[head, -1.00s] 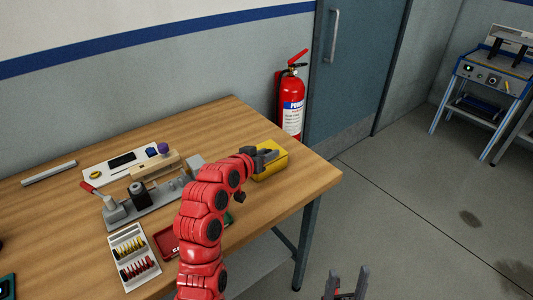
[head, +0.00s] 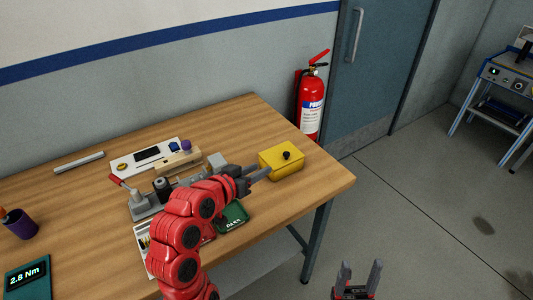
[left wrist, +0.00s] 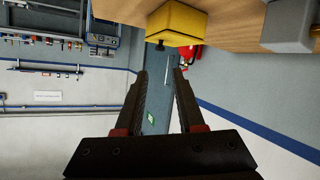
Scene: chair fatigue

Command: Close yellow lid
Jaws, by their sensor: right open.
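The yellow box (head: 270,171) stands near the table's right corner. The box also shows at the top of the left wrist view (left wrist: 181,22), with the knob toward the lower left. My left gripper (head: 259,173) is just left of the box; whether it touches is hard to tell. In the left wrist view its fingers (left wrist: 160,73) are apart with nothing between them. My right gripper (head: 360,264) is open and empty, low in front of the table.
A grey fixture (head: 145,206) with a red handle and a white panel (head: 145,156) stand left of my left arm. A green tray (head: 233,218) lies below that arm. A fire extinguisher (head: 311,105) is behind the table's right end.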

